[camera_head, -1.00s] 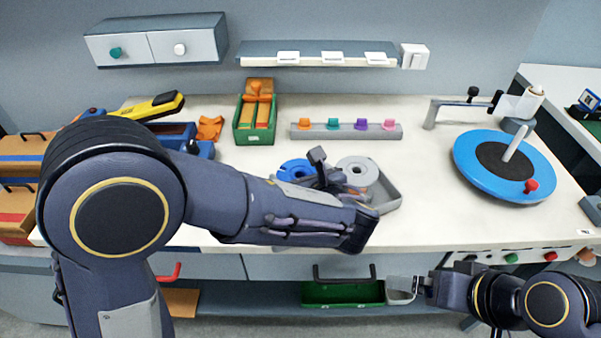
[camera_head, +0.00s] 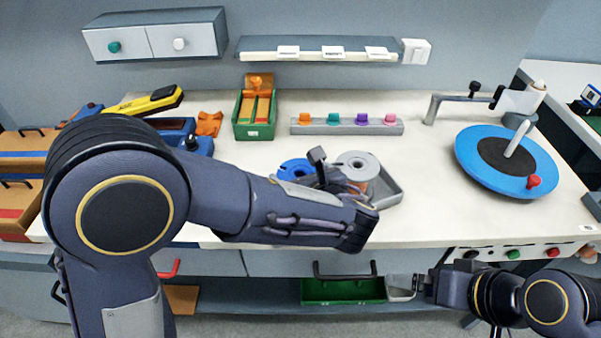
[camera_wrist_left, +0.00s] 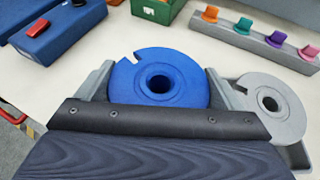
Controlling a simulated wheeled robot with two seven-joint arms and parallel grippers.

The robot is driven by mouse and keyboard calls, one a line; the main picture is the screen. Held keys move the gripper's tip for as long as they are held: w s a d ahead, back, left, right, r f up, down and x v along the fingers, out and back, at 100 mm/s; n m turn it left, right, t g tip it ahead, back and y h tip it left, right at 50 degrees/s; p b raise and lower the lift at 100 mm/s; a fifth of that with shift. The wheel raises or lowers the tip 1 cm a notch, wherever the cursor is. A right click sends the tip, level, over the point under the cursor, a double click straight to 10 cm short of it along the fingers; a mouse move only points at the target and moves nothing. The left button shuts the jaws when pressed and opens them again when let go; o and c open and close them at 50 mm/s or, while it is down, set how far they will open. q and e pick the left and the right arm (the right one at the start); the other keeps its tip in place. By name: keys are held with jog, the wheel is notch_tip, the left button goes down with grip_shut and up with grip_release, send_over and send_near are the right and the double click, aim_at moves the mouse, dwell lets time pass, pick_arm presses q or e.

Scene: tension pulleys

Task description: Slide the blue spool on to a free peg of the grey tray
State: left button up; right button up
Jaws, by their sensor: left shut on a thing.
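The blue spool (camera_head: 294,170) shows left of my left gripper in the head view. In the left wrist view the blue spool (camera_wrist_left: 165,80) is large and near, its centre hole and rim notch facing up. My left gripper (camera_wrist_left: 160,92) is shut on it, with a grey finger at each side. The grey tray (camera_head: 388,187) lies on the bench behind my left wrist, which hides much of it. A grey spool (camera_head: 357,164) with a copper band stands at the tray; it also shows in the left wrist view (camera_wrist_left: 271,107). Free pegs are hidden.
A grey rail with several coloured pegs (camera_head: 347,126) and a green bin (camera_head: 254,122) stand behind. A blue turntable (camera_head: 535,168) is at the right. A blue box (camera_head: 180,130) and a yellow tool (camera_head: 145,103) are at the left. Bench right of the tray is clear.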

pick_arm(q)
jog(key=shift+f, duration=0.15)
jog(key=shift+f+b, duration=1.05)
dwell(0.3)
jog(key=shift+f, duration=0.1)
jog(key=o, duration=1.3)
jog(key=shift+f, duration=0.1)
jog(key=shift+s, duration=0.1)
jog(key=v, duration=0.7)
jog(key=shift+s+d+r, duration=0.2)
jog(key=shift+s, duration=0.05)
